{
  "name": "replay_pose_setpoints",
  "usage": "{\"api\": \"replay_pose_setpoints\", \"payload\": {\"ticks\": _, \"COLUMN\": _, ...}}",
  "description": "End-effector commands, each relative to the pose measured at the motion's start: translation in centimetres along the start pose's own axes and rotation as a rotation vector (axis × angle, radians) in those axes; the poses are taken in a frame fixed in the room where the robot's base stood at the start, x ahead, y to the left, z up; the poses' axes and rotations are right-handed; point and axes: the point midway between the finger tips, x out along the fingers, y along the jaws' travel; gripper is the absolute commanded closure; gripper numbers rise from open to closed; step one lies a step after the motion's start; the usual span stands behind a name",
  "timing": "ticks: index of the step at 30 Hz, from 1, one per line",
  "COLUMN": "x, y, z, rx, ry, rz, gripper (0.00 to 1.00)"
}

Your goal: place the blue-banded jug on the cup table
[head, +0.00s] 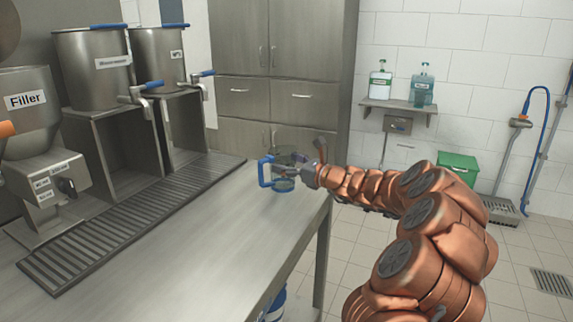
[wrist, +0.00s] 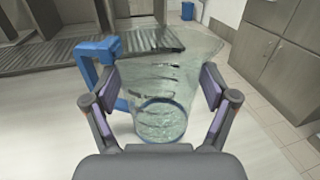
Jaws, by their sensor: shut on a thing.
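The blue-banded jug (head: 284,184) is clear, with a blue handle on its left side and a blue ring near its base. It is at the far right end of the steel table (head: 200,245) in the head view. In the wrist view the jug (wrist: 160,90) is between the two fingers of my gripper (wrist: 160,105), and its handle is on the left. My gripper (head: 308,176) is shut on the jug from the right. I cannot tell whether the jug's base touches the table. No label shows which table is the cup table.
A machine marked Filler (head: 28,105) and two steel tanks with blue taps (head: 95,70) stand along the left. A slatted drain grate (head: 130,215) lies before them. The table's front middle is clear. A blue-and-white container (head: 275,303) is below the table edge.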

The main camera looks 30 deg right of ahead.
Motion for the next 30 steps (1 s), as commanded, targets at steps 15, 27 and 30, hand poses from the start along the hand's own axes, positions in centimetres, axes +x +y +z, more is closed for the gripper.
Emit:
{"api": "replay_pose_setpoints", "payload": {"ticks": 15, "x": 0.0, "y": 0.0, "z": -0.2, "rx": 0.001, "ry": 0.001, "rz": 0.0, "gripper": 0.0}}
{"api": "replay_pose_setpoints", "payload": {"ticks": 27, "x": -3.0, "y": 0.0, "z": 0.0, "rx": 0.004, "ry": 0.0, "rz": -0.001, "gripper": 0.0}}
{"api": "replay_pose_setpoints", "payload": {"ticks": 30, "x": -4.8, "y": 0.0, "z": 0.0, "rx": 0.004, "ry": 0.0, "rz": -0.001, "gripper": 0.0}}
